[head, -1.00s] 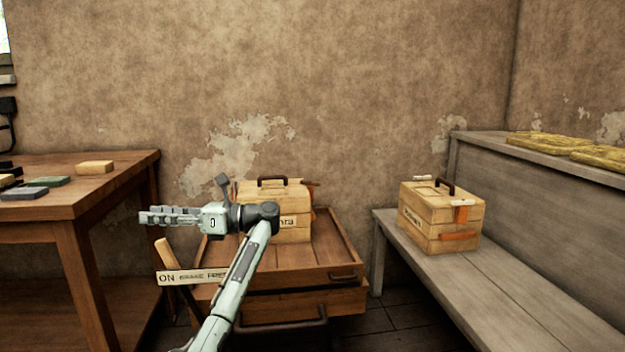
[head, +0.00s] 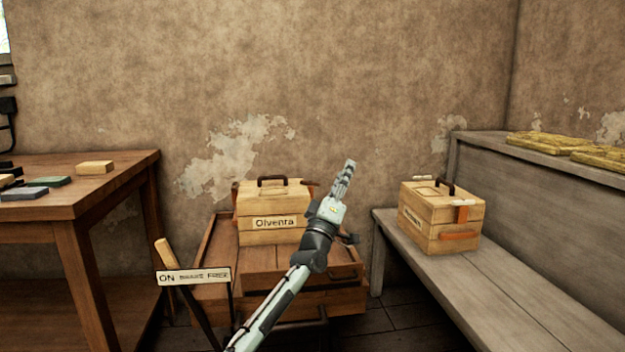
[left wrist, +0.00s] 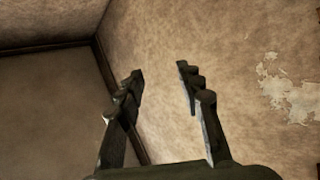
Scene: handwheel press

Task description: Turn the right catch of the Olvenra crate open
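The wooden crate (head: 272,205) stands on a slatted wooden cart at the middle, its lid handle on top. Its front label seems to read "Olventa"; the letters are small. A small dark reddish piece (head: 312,186) juts out at its upper right side, perhaps the right catch; its position is too small to tell. My left gripper (head: 346,182) is just right of the crate, pointing up, apparently touching nothing. In the left wrist view the gripper (left wrist: 160,72) has its fingers apart with only wall between them. My right gripper is not in view.
A second labelled crate (head: 440,220) with orange straps stands on the grey bench (head: 520,290) at right. A workbench (head: 110,185) with blocks is at left. A lever and an "ON BRAKE FREE" sign (head: 193,276) stand in front of the cart (head: 213,255).

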